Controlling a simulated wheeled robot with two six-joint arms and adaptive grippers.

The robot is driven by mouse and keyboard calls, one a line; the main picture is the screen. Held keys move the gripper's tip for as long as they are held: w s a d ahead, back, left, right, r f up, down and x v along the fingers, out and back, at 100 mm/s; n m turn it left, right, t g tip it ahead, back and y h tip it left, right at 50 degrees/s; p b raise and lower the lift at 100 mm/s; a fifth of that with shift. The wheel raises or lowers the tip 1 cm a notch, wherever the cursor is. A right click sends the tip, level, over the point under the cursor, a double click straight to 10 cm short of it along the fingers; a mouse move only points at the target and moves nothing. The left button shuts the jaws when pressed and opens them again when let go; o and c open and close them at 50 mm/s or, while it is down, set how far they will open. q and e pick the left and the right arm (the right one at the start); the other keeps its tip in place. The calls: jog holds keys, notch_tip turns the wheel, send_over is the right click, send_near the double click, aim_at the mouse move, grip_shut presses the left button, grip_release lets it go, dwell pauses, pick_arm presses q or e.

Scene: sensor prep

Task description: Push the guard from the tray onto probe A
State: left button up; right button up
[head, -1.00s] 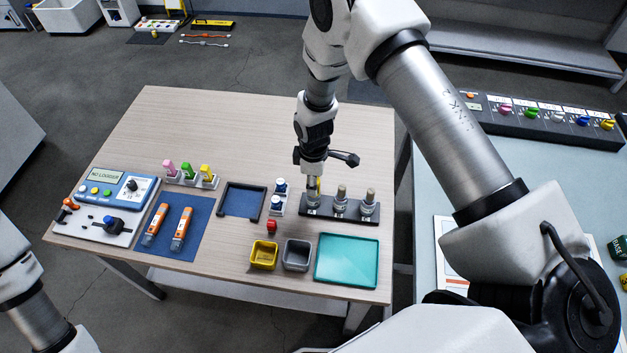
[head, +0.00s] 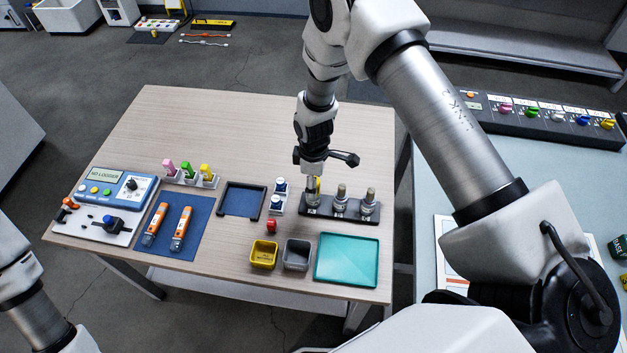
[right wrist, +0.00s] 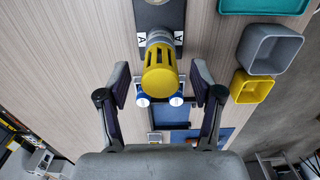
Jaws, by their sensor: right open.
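The yellow slotted guard (right wrist: 160,72) sits on the grey cylindrical probe A (right wrist: 159,38), between two "A" labels in the right wrist view. How far down it is seated is hard to tell. In the head view only a sliver of the guard (head: 318,185) shows behind my right gripper (head: 313,188). My right gripper (right wrist: 161,84) is open, its fingers on both sides of the guard with gaps between. The teal tray (head: 347,260) at the table's front right looks empty. My left arm shows at lower left; its gripper is out of view.
Two more probes (head: 341,198) stand right of probe A on the dark rack (head: 355,215). Yellow (head: 263,255) and grey (head: 297,255) bins, a red piece (head: 271,226) and a small rack with blue-and-white pieces (head: 278,203) are close by. The table's back is clear.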

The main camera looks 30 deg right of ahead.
jog(key=shift+o, duration=0.5)
jog(key=shift+r+p, duration=0.5)
jog(key=shift+r, duration=0.15)
jog(key=shift+r+p, duration=2.15)
jog(key=shift+r, duration=0.85)
jog(key=shift+f, duration=0.1)
